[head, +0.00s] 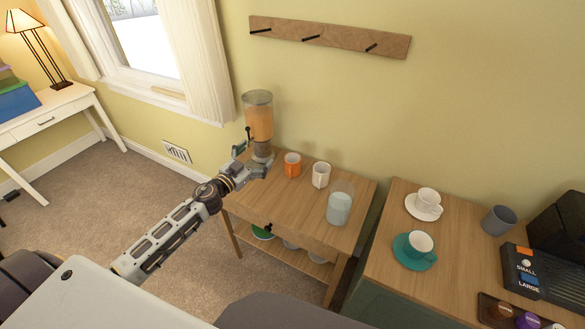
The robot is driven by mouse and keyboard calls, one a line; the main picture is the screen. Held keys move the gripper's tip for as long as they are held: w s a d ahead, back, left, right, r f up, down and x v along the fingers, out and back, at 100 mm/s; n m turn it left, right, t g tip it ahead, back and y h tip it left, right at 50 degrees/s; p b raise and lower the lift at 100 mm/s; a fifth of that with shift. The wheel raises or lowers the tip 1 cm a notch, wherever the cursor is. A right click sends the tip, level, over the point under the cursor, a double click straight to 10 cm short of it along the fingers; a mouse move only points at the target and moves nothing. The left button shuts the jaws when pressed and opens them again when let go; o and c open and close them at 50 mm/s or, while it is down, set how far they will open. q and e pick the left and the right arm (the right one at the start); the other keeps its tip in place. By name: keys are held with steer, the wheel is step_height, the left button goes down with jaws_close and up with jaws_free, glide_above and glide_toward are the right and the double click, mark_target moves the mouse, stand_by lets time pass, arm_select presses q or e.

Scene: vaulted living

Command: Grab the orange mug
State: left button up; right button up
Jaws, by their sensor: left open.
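The orange mug (292,165) stands upright on the small wooden table (290,212), near its back left. A white mug (321,175) stands to its right, apart from it. My left gripper (256,158) is open at the table's left edge, to the left of the orange mug, with a visible gap between them. It overlaps the base of the drink dispenser (259,118) in the picture, and I cannot tell whether they touch. My right gripper is not in view.
A glass jar (340,204) stands at the table's right. The dispenser is close behind the left gripper.

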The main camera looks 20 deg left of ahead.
arm_select(q)
steer(key=shift+d+n, duration=0.2)
steer(key=shift+n, duration=0.9)
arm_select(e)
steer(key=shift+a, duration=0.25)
arm_select(q)
steer(key=shift+n, duration=0.3)
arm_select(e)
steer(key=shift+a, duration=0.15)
arm_select(q)
steer(key=shift+n, duration=0.3)
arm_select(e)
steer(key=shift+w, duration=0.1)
